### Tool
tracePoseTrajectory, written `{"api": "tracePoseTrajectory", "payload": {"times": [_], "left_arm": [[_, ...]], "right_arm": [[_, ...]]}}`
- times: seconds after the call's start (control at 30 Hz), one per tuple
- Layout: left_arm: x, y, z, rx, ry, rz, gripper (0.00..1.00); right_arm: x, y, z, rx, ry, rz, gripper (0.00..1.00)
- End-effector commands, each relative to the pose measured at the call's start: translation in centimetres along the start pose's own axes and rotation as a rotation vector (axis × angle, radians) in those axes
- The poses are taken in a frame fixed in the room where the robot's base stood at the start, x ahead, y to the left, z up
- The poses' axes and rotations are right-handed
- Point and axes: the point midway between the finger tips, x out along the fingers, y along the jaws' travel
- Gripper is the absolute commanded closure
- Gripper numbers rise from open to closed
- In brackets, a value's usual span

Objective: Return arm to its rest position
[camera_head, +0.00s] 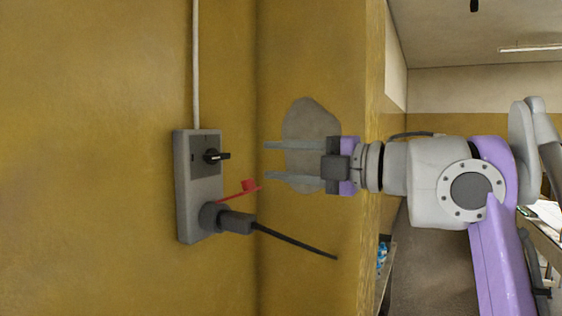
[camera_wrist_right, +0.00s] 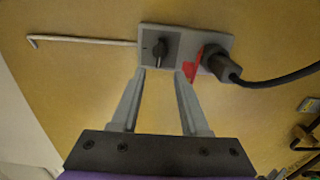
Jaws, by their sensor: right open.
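My right gripper (camera_head: 266,161) is open and empty, with its two grey fingers pointing left toward the wall in the head view. It is to the right of a grey wall box (camera_head: 184,190) and apart from it. My left gripper is not in view.
A red tag (camera_head: 248,186) hangs beside the plug. A pale conduit (camera_head: 196,60) runs up from the box. A yellow wall corner with a grey patch (camera_head: 312,122) stands behind the gripper. At the lower right is a shelf with a blue-labelled bottle (camera_head: 382,254).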

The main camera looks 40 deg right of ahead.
Motion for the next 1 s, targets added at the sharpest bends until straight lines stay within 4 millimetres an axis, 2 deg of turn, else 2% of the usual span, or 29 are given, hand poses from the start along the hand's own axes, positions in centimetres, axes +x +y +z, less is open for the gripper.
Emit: {"api": "tracePoseTrajectory", "payload": {"times": [0.53,0.67,0.77,0.87,0.97,1.0], "left_arm": [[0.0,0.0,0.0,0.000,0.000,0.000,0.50],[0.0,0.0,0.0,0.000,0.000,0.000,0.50],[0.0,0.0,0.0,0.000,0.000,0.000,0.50],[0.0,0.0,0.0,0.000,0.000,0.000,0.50],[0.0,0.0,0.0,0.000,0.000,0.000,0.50],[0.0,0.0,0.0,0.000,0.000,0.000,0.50]], "right_arm": [[0.1,0.0,0.1,0.001,-0.005,0.004,0.55],[1.3,-0.1,1.4,0.021,-0.062,0.064,0.55],[3.0,-0.6,3.6,0.079,-0.168,0.164,0.55],[4.5,-2.5,6.0,0.200,-0.306,0.275,0.55],[5.3,-6.5,7.9,0.368,-0.448,0.350,0.55],[5.6,-8.7,8.3,0.446,-0.503,0.367,0.55]]}}
